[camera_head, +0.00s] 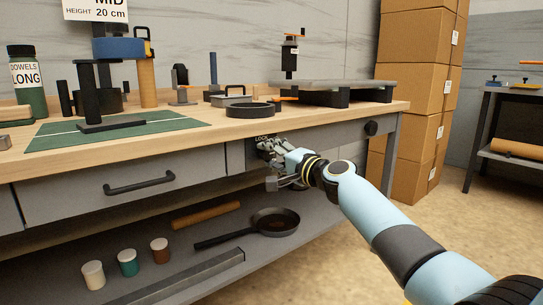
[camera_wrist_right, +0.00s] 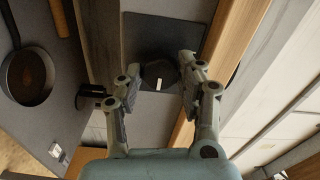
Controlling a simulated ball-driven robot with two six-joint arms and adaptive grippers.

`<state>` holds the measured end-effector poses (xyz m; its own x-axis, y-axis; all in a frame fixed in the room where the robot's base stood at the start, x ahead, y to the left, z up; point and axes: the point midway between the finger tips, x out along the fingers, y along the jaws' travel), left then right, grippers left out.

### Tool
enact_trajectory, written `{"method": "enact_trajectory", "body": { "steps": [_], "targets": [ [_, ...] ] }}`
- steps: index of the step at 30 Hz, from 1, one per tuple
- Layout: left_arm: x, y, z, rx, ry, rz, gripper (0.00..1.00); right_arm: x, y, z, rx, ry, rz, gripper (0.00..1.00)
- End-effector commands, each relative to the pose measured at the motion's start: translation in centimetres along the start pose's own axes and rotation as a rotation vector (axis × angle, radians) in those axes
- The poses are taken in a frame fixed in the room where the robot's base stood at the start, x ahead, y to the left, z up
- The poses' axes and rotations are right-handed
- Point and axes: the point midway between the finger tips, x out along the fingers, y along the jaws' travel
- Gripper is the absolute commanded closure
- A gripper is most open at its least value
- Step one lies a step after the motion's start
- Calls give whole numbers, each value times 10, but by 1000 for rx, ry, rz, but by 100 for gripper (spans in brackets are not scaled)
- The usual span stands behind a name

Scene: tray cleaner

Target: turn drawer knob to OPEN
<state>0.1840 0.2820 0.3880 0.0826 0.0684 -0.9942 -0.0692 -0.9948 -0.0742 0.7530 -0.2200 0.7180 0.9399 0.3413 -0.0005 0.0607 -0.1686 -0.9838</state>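My right gripper (camera_head: 272,160) reaches from the right to the bench's front face, below a white "LOCK" label. In the right wrist view a dark round knob (camera_wrist_right: 160,76) with a white mark sits on a dark plate (camera_wrist_right: 162,38). My right gripper's fingers (camera_wrist_right: 160,72) stand apart, one on each side of the knob. A small gap seems to show at the left finger; contact at the right finger is hard to tell. In the head view the gripper hides most of this knob. The left gripper is out of view.
A grey drawer with a black handle (camera_head: 139,184) is left of the gripper. Another black knob (camera_head: 371,128) is at the bench's right end. The wooden bench top (camera_head: 235,125) overhangs the front. Below, the shelf holds a pan (camera_head: 275,222) and several cups.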

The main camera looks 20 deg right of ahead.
Motion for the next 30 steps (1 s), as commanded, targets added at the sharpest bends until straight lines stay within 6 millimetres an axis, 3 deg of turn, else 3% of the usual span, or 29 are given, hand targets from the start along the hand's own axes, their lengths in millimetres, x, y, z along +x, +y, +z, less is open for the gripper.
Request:
{"method": "enact_trajectory", "body": {
  "steps": [5,20,25,30],
  "targets": [
    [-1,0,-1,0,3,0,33,0,1,0,0,0,1,40],
    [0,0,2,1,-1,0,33,0,0,0,-24,0,0,40],
    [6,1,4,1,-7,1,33,0,2,0,-199,0,1,40],
    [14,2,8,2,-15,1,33,0,2,0,-515,0,0,40]
  ]
}}
